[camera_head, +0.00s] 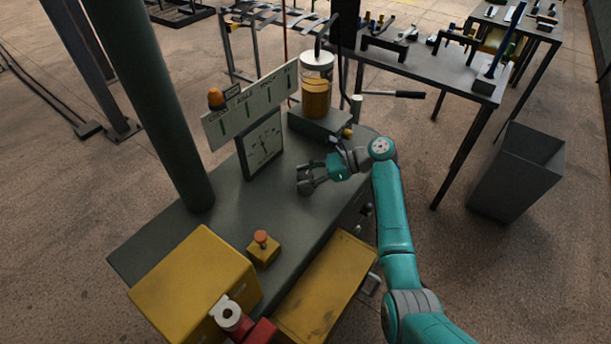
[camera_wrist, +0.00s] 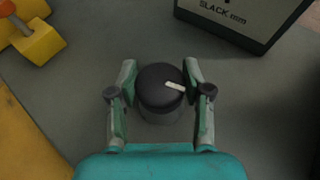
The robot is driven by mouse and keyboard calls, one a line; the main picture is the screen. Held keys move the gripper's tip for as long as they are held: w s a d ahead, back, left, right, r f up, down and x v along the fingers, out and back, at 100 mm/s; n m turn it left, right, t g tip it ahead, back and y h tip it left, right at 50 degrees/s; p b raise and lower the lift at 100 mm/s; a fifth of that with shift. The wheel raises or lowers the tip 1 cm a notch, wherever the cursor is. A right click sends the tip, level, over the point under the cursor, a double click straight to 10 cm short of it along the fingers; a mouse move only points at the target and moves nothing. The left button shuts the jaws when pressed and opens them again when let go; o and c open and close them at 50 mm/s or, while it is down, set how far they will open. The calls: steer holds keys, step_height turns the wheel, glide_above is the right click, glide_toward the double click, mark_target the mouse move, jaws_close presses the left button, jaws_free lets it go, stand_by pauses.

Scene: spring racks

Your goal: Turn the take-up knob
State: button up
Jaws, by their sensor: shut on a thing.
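The take-up knob (camera_wrist: 158,88) is a dark round knob with a white pointer line, standing on the grey bench top in the wrist view. Its pointer line points to the right and slightly downward. My gripper (camera_wrist: 160,90) has one finger on each side of the knob and is shut on it. In the head view my gripper (camera_head: 304,182) is low over the bench, in front of the slack gauge (camera_head: 262,144), and the knob is largely hidden by the fingers. The lower edge of the gauge (camera_wrist: 236,20), marked "SLACK mm", shows in the wrist view.
A sign board (camera_head: 250,104) with an orange lamp (camera_head: 216,97) stands behind the gauge. An orange-topped button on a yellow box (camera_head: 263,252) and a large yellow box (camera_head: 195,282) are at the front left. An amber-filled cylinder (camera_head: 316,90) stands behind my gripper.

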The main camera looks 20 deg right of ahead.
steer(key=shift+n+g, duration=0.6)
steer(key=shift+g, duration=0.1)
steer(key=o, duration=1.2)
steer(key=v, duration=1.2)
steer(key=shift+f, duration=0.15)
steer(key=shift+d, duration=0.15)
